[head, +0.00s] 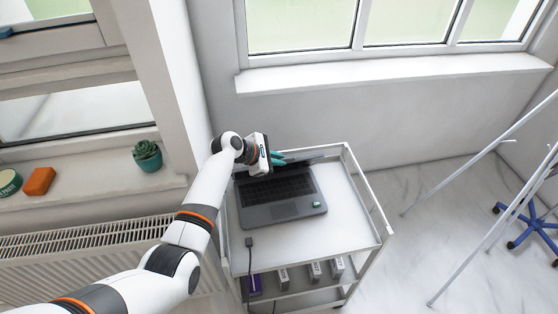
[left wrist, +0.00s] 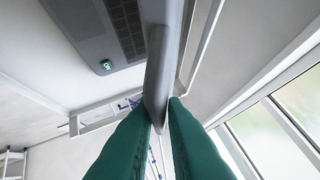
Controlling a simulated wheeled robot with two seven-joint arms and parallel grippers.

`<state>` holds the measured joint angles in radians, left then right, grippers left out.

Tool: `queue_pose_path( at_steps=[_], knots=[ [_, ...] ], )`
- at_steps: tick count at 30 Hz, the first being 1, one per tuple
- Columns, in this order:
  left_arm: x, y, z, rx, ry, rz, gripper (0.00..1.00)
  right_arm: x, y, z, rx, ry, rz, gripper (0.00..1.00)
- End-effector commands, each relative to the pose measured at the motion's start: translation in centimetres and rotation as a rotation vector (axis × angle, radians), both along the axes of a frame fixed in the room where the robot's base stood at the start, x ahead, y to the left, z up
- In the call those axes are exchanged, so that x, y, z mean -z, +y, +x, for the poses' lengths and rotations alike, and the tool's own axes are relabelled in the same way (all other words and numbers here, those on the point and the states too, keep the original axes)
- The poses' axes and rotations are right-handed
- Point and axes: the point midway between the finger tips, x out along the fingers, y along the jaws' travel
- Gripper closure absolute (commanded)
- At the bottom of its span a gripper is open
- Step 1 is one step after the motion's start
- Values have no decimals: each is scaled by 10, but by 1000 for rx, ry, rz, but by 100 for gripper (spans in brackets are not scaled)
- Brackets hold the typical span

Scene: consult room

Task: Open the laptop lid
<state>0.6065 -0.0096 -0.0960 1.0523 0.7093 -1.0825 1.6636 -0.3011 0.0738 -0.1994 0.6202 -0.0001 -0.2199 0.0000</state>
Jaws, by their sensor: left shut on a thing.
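A dark grey laptop (head: 282,212) sits on the top shelf of a white trolley, with its keyboard showing. Its lid (head: 304,158) stands raised at the back and shows as a thin, nearly edge-on strip. My left gripper (head: 278,159) reaches in from the left at the lid, partly hiding it. In the left wrist view, the green fingers (left wrist: 167,112) are shut on the edge of the lid (left wrist: 156,75), with the keyboard base (left wrist: 90,42) to the left. My right gripper is in neither view.
The white trolley (head: 347,222) has raised rails and bare shelf right of the laptop. A small green item (head: 316,204) is on the laptop's front right corner. Boxes stand on the lower shelf. A wall and window sill (head: 390,68) lie behind; a potted plant (head: 147,156) stands left.

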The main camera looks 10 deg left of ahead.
Motion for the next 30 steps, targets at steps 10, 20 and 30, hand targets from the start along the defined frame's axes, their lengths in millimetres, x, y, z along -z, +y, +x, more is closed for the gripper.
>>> queue_pose_path(
  at_steps=[10,20,30],
  knots=[
    [5,-1,3,0,9,3,71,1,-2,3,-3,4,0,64],
    [-4,14,10,5,7,0,71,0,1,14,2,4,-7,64],
    [-50,49,-32,0,3,6,71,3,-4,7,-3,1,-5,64]
  ],
)
